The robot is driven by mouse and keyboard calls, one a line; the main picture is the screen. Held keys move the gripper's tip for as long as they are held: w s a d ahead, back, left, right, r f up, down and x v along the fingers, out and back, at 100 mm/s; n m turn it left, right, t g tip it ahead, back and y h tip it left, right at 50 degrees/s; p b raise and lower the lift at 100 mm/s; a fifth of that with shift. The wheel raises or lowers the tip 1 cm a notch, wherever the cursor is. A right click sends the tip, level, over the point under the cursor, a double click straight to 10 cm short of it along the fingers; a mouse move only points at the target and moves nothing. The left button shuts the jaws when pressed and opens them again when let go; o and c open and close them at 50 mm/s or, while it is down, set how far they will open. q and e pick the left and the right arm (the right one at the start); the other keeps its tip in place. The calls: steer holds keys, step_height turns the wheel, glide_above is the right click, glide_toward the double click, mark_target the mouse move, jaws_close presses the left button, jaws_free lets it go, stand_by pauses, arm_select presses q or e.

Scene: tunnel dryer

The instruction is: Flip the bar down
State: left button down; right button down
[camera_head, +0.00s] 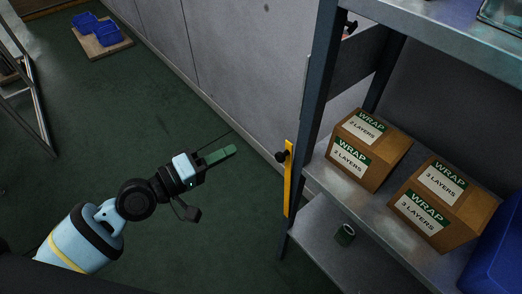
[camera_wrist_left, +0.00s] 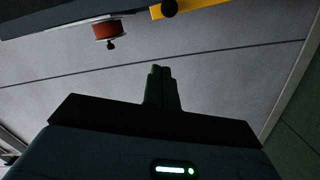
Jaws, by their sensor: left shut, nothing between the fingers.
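A yellow bar (camera_head: 288,185) lies along the dark shelf post in the head view, with a black knob (camera_head: 282,156) near its upper end in the picture. In the left wrist view part of the yellow bar (camera_wrist_left: 212,10) shows at the top edge, with a black knob (camera_wrist_left: 169,8); the rest is cut off. My left gripper (camera_head: 233,150) is left of the bar, apart from it, with its green fingers together and empty. The closed fingers also show in the left wrist view (camera_wrist_left: 160,70), pointing toward the grey wall. My right gripper is not in view.
A red part (camera_wrist_left: 107,31) with a black knob is near the top. Blue crates (camera_head: 97,32) stand far left. The green floor around my gripper is clear.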

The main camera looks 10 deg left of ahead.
arm_select(q)
steer(key=w+d+f+p, duration=0.1)
steer(key=w+d+p, duration=0.1)
steer(key=d, duration=0.5)
steer(key=shift+w+d+f, duration=0.25)
steer(key=shift+d+f, duration=0.1)
steer(key=shift+d, duration=0.05)
